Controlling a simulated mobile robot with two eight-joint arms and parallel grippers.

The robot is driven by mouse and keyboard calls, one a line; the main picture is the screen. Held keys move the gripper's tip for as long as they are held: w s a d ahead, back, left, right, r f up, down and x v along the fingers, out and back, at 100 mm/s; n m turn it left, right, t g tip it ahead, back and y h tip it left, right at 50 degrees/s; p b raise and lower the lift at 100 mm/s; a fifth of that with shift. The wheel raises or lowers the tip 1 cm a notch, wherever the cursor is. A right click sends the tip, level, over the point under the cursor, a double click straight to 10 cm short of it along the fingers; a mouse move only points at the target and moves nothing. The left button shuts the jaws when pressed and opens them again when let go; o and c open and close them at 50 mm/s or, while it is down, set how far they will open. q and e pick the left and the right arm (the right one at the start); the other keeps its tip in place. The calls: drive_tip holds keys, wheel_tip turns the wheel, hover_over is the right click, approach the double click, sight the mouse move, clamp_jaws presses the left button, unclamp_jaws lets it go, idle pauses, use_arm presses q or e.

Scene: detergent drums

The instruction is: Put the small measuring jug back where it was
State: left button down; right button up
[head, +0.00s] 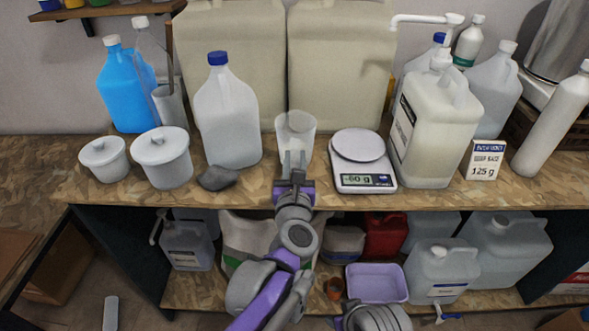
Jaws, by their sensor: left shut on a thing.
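The small measuring jug (296,126) is a translucent, pale cup, upright at the middle of the counter, left of the scale. My left gripper (293,166) reaches up from the front and is shut on it, covering its lower part. I cannot tell whether its base touches the counter. The white kitchen scale (358,146) has an empty plate and its display reads about -60 g.
A white jug with a blue cap (227,115) stands left of the held jug, with a dark grey cloth-like lump (218,178) before it. Two lidded white tubs (163,165) stand further left. A large pump canister (432,130) and a 125 g card (484,160) stand right of the scale.

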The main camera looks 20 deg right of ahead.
use_arm(q)
drive_tip(key=shift+f, duration=1.3)
drive_tip(key=shift+f, duration=0.1)
drive_tip(key=c, duration=0.7)
unclamp_jaws()
drive_tip(key=shift+r, duration=0.2)
drive_tip(key=v, duration=1.2)
